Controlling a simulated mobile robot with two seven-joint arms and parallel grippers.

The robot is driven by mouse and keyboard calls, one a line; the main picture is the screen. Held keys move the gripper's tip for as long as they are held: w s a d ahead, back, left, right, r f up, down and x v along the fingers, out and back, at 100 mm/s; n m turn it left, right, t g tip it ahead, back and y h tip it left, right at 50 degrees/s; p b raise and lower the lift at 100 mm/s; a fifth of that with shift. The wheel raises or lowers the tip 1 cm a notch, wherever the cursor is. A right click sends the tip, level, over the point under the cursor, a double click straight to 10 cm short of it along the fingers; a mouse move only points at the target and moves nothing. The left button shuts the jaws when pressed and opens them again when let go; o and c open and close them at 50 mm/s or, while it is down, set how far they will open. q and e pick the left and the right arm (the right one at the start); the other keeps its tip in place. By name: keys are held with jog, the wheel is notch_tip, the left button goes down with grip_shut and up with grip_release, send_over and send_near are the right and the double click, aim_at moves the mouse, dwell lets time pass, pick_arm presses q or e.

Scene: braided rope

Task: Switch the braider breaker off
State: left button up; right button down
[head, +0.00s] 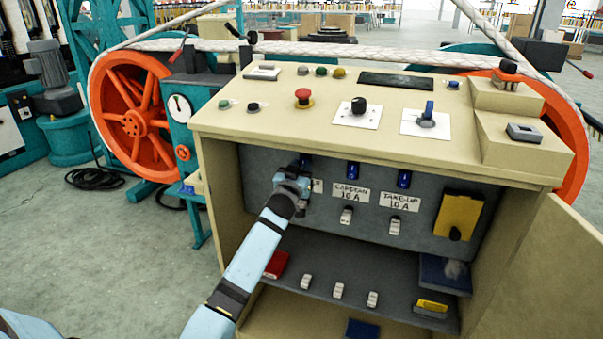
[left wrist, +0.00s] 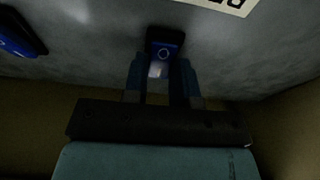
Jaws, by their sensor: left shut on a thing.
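The open control cabinet's grey panel (head: 262,168) carries a row of blue breaker switches. The leftmost breaker switch (head: 305,160) is mostly hidden behind my left gripper (head: 300,175), and its label (head: 317,186) is largely covered. In the left wrist view my left gripper (left wrist: 163,82) has its two fingers on either side of this dark blue breaker switch (left wrist: 165,45), which bears a pale ring mark; the fingers are shut on it. The capstan breaker (head: 353,169) and take-up breaker (head: 404,179) are to the right, apart from the gripper. My right gripper is not visible.
Small white parts (head: 346,215) sit under the labels, and a yellow unit (head: 458,216) is at right. The shelf (head: 320,262) holds loose parts. The cabinet top (head: 230,120) overhangs the panel. The cabinet door (head: 550,275) stands open at right.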

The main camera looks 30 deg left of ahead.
pick_arm(q)
jog(key=o, duration=0.9)
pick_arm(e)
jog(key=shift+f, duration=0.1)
pick_arm(q)
jog(key=shift+s+f, duration=0.1)
jog(key=shift+s, duration=0.2)
jog(key=p+v, duration=0.2)
jog(key=v, duration=1.1)
jog(key=shift+s, duration=0.1)
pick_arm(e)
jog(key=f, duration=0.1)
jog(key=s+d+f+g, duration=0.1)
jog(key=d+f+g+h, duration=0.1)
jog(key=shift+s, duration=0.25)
pick_arm(q)
jog(key=shift+d, duration=0.1)
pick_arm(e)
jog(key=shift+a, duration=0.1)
